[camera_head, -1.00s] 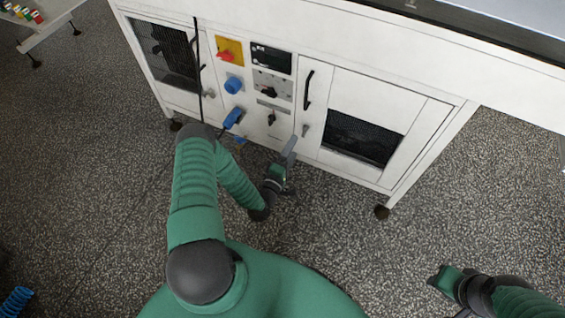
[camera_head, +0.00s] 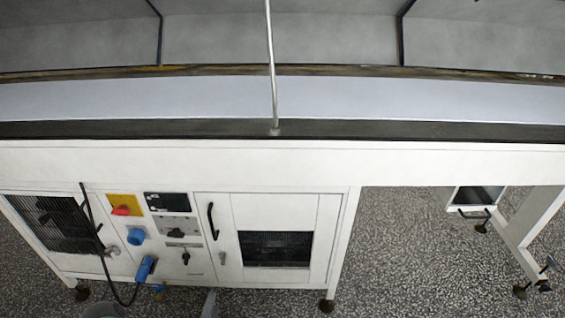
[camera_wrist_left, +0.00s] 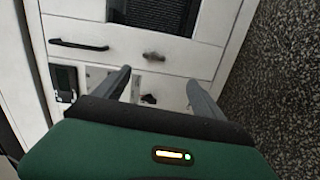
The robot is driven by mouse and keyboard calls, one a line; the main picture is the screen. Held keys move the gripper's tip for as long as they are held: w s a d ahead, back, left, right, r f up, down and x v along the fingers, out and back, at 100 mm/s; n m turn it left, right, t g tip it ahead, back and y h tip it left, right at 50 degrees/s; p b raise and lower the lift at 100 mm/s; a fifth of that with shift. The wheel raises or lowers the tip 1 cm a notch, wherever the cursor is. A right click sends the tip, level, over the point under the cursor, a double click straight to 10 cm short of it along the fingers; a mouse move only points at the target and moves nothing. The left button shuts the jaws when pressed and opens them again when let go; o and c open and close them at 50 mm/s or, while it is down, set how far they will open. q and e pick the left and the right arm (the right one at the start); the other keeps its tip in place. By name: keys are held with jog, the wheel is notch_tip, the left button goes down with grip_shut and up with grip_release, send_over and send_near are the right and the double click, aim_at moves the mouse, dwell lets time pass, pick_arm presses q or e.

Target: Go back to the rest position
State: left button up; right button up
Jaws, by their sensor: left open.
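My left gripper (camera_wrist_left: 160,88) is open in the left wrist view, with its two grey fingers apart and nothing between them. It faces the front of the white cabinet (camera_wrist_left: 215,60), which has a black handle (camera_wrist_left: 78,45) and small knobs. In the head view only a grey finger tip of the left gripper (camera_head: 210,303) shows at the bottom edge, in front of the cabinet. A rounded grey part of my left arm shows at the bottom left. The gap between the finger tips and the panel cannot be judged. My right gripper is not in view.
The cabinet has a red switch on a yellow plate (camera_head: 124,205), a blue socket (camera_head: 136,236) and a blue plug (camera_head: 145,268) with a hanging black cable. A long conveyor surface (camera_head: 400,105) runs above.

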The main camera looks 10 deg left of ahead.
pick_arm(q)
jog(key=w+d+r+m+g+h, duration=0.4)
jog(key=w+r+m+g, duration=0.3)
jog(key=m, duration=0.7)
jog(key=s+d+r+m+g+p, duration=0.1)
jog(key=s+d+r+m+g, duration=0.3)
jog(key=s+r, duration=0.4)
jog(key=s+d+r+m+g+p, duration=0.25)
jog(key=s+d+r, duration=0.25)
jog(key=s+r, duration=0.3)
notch_tip(320, 180, up, 26)
jog(key=p, duration=2.4)
jog(key=shift+w+d+f+n+g+y+p, duration=0.15)
jog(key=shift+w+f+n+g+y+p, duration=0.05)
jog(key=shift+w+n+g+y+p, duration=0.2)
jog(key=shift+s, duration=0.15)
